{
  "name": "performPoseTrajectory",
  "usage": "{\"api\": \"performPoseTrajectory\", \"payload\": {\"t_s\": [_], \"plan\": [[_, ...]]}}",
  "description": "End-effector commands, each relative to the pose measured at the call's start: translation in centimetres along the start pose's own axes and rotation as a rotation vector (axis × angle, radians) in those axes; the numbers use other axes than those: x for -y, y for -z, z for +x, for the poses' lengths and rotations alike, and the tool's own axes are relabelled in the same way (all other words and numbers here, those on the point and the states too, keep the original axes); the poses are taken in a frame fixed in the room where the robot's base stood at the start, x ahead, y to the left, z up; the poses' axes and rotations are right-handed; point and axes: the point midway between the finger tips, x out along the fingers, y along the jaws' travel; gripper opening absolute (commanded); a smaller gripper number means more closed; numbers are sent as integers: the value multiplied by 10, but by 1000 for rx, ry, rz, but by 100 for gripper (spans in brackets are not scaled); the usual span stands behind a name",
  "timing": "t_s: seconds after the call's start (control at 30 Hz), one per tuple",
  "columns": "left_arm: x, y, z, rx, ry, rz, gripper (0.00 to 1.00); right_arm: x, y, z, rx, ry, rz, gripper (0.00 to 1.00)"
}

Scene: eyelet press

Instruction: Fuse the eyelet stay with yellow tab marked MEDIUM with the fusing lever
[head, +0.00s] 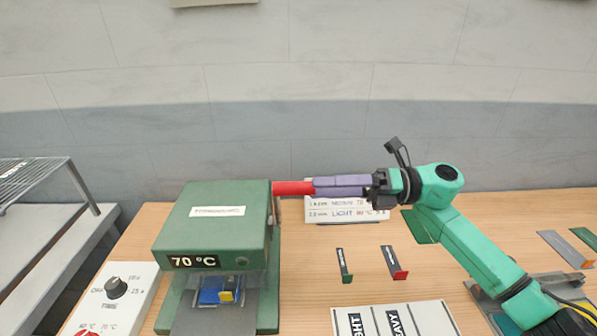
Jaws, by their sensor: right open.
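The green fusing press (212,225) stands on the table left of centre, with a 70 °C display on its front. A stay with a yellow tab (226,296) lies in the press opening on a blue piece (208,297); I cannot read its marking. The red fusing lever (292,188) sticks out to the right from the top right of the press. My right gripper (318,187) is at the lever's outer end, fingers pointing left along it, open; I cannot tell whether they touch it. My left gripper is not in view.
A time-dial box (115,290) stands left of the press. A printed card (345,210) stands behind my gripper. A wire rack (28,180) is far left.

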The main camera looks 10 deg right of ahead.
Motion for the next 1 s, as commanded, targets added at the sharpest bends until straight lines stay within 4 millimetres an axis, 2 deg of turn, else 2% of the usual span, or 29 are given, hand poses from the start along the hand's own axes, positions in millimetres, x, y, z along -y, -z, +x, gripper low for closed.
{"api": "performPoseTrajectory", "payload": {"t_s": [0.03, 0.2, 0.33, 0.53, 0.6, 0.7, 1.0], "plan": [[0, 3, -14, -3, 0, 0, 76, -7, -4, 13, 0, -5, 2, 62], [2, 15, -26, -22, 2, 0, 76, -3, -3, 43, 1, -2, 2, 62], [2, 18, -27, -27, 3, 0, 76, 0, -1, 50, 1, 0, 1, 62], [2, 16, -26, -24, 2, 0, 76, 1, 0, 50, 1, 1, 1, 62], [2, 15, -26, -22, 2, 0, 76, 1, 0, 50, 1, 1, 1, 35], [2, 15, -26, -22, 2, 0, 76, 1, 0, 50, 1, 1, 1, 0], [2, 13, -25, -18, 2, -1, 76, 1, 0, 50, 1, 1, 2, 0]]}}
